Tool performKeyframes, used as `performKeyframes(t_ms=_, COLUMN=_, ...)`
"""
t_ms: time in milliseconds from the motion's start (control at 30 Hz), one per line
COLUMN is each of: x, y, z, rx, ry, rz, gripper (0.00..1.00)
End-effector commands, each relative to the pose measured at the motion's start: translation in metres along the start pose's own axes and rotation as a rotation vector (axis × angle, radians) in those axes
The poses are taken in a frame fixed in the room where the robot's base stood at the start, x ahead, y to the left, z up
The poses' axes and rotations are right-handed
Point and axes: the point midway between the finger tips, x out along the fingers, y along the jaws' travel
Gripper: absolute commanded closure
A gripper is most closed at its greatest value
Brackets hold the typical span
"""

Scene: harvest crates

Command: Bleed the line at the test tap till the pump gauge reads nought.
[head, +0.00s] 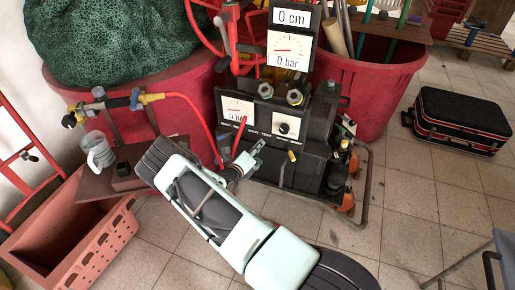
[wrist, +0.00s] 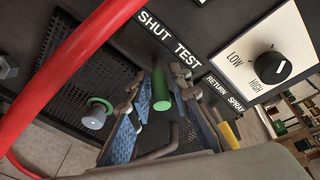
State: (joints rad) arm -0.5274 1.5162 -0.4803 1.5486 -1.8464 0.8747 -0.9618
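The black pump unit (head: 318,130) stands on the floor in a metal frame. Its raised gauge (head: 290,48) reads "0 bar", with its red needle pointing left. A smaller gauge (head: 236,106) on the panel is partly hidden by the red hose. In the wrist view a green tap handle (wrist: 160,92) hangs below the TEST label (wrist: 187,56). My gripper (wrist: 158,88) is open at the panel, with a finger on each side of the green handle. Gaps seem to show between fingers and handle; contact is hard to tell. In the head view my gripper (head: 255,152) is small at the panel front.
A red hose (wrist: 75,70) arcs close by my gripper's left. A LOW/HIGH knob (wrist: 270,67) and a yellow handle (wrist: 229,134) are to the right. A side table (head: 118,182) with a jug (head: 98,152) stands left. Floor at right is clear up to a black case (head: 462,122).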

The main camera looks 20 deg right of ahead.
Motion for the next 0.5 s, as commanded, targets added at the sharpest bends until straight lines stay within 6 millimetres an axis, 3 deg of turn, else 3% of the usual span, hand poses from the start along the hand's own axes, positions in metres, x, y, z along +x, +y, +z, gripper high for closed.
performKeyframes(t_ms=100, x=0.000, y=0.000, z=0.000, rx=0.000, ry=0.000, rz=0.000, gripper=0.67)
performKeyframes(t_ms=367, x=-0.001, y=0.001, z=0.000, rx=0.000, ry=0.000, rz=0.002, gripper=0.67)
performKeyframes(t_ms=500, x=-0.011, y=0.002, z=0.000, rx=-0.001, ry=-0.001, rz=0.003, gripper=0.67)
